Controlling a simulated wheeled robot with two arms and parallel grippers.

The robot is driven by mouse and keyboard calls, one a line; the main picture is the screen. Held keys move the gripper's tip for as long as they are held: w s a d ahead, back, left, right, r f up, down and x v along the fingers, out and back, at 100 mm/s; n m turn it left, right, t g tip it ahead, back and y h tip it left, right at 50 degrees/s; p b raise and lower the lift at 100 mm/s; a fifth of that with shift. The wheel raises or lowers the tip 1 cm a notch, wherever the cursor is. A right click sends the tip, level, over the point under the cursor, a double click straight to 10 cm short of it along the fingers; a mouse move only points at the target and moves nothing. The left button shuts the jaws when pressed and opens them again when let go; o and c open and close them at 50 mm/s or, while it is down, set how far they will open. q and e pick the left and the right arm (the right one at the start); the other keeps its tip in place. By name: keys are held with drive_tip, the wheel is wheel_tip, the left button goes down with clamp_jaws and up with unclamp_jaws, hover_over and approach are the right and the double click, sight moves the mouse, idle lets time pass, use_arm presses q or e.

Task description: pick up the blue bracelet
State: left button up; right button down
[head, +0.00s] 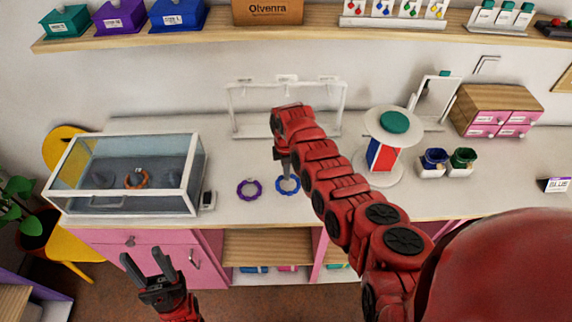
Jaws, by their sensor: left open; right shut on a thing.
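The blue bracelet (288,193) is at the middle of the white counter, near its front edge. My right gripper (287,176) points down at it from above and is shut on it; the fingers hide part of the ring. I cannot tell whether the bracelet touches the counter. My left gripper (147,262) is open and empty, low in front of the pink cabinet.
A purple bracelet (249,198) lies just left of the blue one. A glass display case (125,204) with an orange bracelet (137,187) stands at left. A white rack (237,129) is behind, a round stand (378,181) at right.

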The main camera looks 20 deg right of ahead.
drive_tip(key=s+p, duration=0.1)
drive_tip(key=s+a+p, duration=0.1)
drive_tip(key=s+r+p, duration=0.1)
drive_tip(key=shift+s+a, duration=0.15)
drive_tip(key=shift+s, duration=0.2)
drive_tip(key=s, duration=0.2)
drive_tip(key=s+a, duration=0.1)
drive_tip(key=s, duration=0.2)
drive_tip(key=s+a, duration=0.1)
drive_tip(key=s, duration=0.1)
drive_tip(key=shift+s+a+r, duration=0.1)
drive_tip(key=shift+s+r, duration=0.1)
drive_tip(key=shift+s, duration=0.2)
drive_tip(key=shift+s+a, duration=0.2)
drive_tip(key=shift+s, duration=0.4)
drive_tip(key=shift+s+a+r, duration=0.1)
drive_tip(key=shift+s, duration=0.4)
